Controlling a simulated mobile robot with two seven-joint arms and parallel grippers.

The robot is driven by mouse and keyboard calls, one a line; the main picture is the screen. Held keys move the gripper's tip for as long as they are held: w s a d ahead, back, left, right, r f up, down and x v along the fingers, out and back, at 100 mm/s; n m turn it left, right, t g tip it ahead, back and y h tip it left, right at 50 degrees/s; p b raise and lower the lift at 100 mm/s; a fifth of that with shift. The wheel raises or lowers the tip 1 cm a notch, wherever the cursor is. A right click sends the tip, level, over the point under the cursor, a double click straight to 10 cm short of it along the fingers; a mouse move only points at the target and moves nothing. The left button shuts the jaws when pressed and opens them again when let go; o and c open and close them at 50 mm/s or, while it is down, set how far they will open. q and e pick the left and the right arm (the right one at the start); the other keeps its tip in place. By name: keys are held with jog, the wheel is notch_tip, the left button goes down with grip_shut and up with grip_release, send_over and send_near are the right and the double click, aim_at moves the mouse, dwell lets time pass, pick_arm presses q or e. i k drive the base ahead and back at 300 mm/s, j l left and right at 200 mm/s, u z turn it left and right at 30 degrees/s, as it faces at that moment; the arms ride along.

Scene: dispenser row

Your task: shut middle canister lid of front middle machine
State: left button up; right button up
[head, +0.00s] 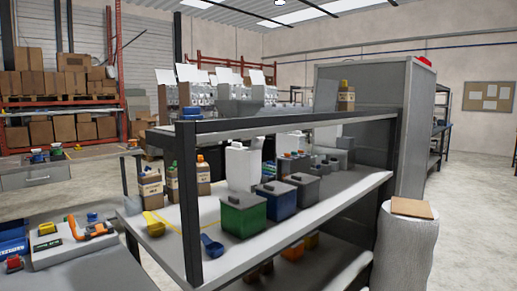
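A row of grey-white dispenser machines (201,92) stands in the distance, beyond the near shelf. Several white lid panels stick up above them, such as one (187,73) at the left, one (224,76) in the middle and one (257,77) at the right. These lids look raised. The machines overlap and are small, so I cannot tell which is the front middle one or which lid is its middle canister's. The shelf hides their lower parts. Neither of my grippers shows in the head view.
A dark-framed shelf (300,122) blocks the direct way, holding a green bin (243,216), a blue bin (274,200) and bottles. A table (90,262) with tools is at left. A grey cabinet (420,130) and a wrapped drum (402,250) stand right. Floor (470,200) is clear far right.

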aim_at(257, 141)
jog(key=i+l, duration=0.85)
jog(key=l, duration=0.15)
